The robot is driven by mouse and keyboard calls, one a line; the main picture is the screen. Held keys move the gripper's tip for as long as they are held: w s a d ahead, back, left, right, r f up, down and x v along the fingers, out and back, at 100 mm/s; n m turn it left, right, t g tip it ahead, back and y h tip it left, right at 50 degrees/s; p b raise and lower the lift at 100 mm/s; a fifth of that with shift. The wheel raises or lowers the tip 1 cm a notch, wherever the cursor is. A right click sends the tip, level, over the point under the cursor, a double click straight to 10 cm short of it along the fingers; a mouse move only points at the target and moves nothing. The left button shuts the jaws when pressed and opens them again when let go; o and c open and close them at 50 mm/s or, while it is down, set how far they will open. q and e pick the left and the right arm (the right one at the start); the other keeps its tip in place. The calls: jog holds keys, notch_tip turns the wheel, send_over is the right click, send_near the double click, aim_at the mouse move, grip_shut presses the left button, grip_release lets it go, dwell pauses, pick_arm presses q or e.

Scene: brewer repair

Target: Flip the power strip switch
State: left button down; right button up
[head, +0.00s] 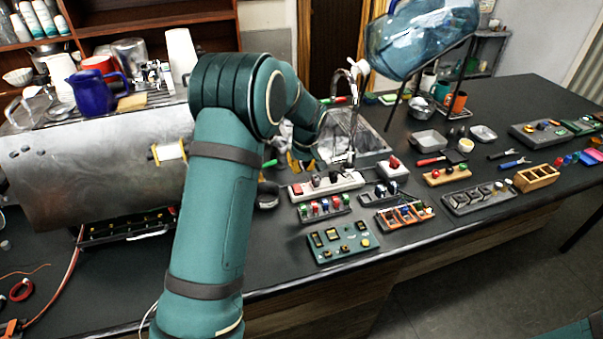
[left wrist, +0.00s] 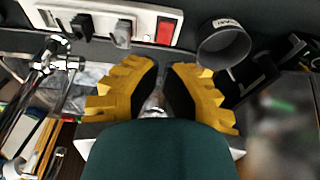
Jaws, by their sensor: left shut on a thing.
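The power strip (head: 327,186) is a pale bar with plugs in it, lying on the dark counter. Its red switch (head: 297,189) is at the left end; in the left wrist view the red switch (left wrist: 165,30) is near the top. Whether it is tipped on or off I cannot tell. My left gripper (head: 298,161) has yellow fingers behind the strip's left part, partly hidden by my arm. In the left wrist view its fingertips (left wrist: 163,68) are close together, apart from the switch. A small pale thing shows between the fingers; I cannot make out what it is.
A dark round cup (left wrist: 223,45) stands beside the switch end. The sink (head: 370,145) and tap (head: 351,115) are behind the strip.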

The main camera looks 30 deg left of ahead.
pick_arm(q)
jog(key=r, duration=0.1)
jog(key=s+d+r, duration=0.1)
jog(key=r, duration=0.1)
jog(key=shift+d, duration=0.2)
dwell(0.5)
